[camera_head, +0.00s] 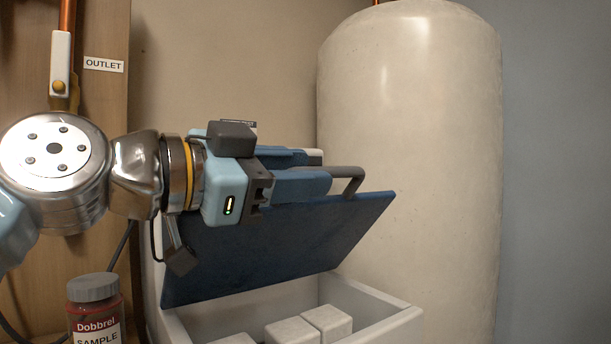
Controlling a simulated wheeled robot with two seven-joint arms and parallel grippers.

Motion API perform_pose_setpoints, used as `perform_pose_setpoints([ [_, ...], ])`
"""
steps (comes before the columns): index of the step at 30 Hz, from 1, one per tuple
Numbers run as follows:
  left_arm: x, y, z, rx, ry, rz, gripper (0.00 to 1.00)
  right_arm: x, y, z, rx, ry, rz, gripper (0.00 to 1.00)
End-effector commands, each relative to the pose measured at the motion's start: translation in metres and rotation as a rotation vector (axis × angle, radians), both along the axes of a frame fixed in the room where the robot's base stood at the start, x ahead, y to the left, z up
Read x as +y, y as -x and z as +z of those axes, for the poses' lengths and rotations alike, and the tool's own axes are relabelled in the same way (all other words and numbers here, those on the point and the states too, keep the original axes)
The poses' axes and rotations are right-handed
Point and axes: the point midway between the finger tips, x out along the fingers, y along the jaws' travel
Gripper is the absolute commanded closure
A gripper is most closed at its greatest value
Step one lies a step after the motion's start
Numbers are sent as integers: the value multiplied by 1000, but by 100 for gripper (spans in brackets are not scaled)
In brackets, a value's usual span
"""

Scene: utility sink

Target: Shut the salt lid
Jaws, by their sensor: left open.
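The salt lid (270,250) is a flat blue panel. It is tilted up over a white bin (385,326), raised at the front and open. White salt blocks (326,320) lie inside the bin. My left gripper (340,172) comes in from the left at the upper side of the lid. Its fingers are open, and a dark bent fingertip is close to the lid's upper right part; I cannot tell whether it touches. The gripper and wrist hide part of the lid's upper edge. My right gripper is not in view.
A large cream tank (410,130) stands behind and right of the bin. A red jar with a grey cap (95,305) stands at the lower left. A wooden board with an OUTLET label (104,65) and a copper pipe is behind my left arm. The right side is clear.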

Motion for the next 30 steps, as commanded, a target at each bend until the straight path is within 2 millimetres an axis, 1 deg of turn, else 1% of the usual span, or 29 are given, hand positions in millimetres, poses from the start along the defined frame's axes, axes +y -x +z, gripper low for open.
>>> perform_pose_setpoints([
  [1,8,6,-3,-4,3,2,60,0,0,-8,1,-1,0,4],
  [6,43,30,-3,-5,3,3,60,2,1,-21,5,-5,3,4],
  [12,80,55,-1,-4,3,0,60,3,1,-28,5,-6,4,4],
  [15,92,63,0,-4,2,0,60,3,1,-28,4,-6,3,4],
  [20,102,70,0,-3,2,-1,60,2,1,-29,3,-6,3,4],
  [27,103,70,0,-2,1,0,60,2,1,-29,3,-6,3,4],
  [28,103,70,0,-1,2,0,61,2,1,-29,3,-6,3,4],
  [30,103,69,2,7,4,-1,72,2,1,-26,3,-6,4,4],
])
